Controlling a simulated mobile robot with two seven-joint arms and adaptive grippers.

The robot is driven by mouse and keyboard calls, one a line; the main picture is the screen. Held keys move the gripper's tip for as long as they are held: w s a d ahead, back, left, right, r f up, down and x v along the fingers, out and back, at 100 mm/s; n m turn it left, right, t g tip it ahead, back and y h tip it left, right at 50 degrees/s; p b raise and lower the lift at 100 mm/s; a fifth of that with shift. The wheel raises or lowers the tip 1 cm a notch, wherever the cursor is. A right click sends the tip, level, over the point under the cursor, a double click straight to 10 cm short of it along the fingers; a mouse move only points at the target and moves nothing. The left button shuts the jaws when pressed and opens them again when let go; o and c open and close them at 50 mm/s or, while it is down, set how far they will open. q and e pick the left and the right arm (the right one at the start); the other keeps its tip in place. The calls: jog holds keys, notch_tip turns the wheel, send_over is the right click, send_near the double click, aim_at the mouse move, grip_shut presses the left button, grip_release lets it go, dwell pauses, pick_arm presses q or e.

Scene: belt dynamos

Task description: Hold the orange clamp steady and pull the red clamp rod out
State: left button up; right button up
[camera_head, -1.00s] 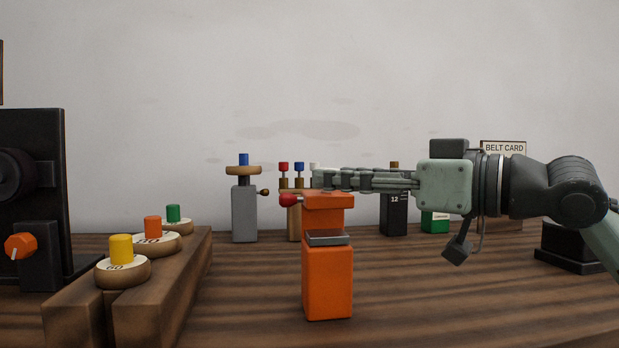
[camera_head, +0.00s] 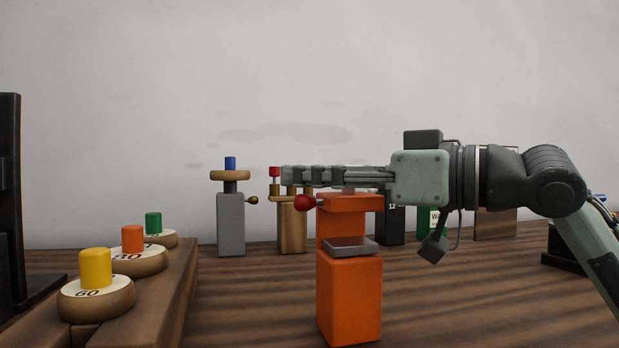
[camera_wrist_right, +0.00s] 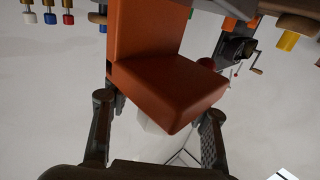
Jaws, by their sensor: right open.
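The orange clamp (camera_head: 349,300) stands upright on the bench, with a grey plate (camera_head: 350,247) in its gap. The red clamp rod (camera_head: 305,203) shows as a round red knob at the left of the clamp's upper arm. My right gripper (camera_head: 290,178) reaches in from the right, level with and just above the clamp's top. In the right wrist view the clamp's orange block (camera_wrist_right: 170,90) shows between the two open fingers, and no grip on it shows. My left gripper is not in view.
A grey stand (camera_head: 231,225) and a brass-coloured stand (camera_head: 292,225) are behind the clamp at left. A wooden rack (camera_head: 165,300) with coloured-peg pulleys is at left front. A black block (camera_head: 391,228) and a green block (camera_head: 426,220) stand behind right. The bench front right is clear.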

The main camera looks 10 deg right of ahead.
grip_shut()
dwell(0.3)
dwell(0.4)
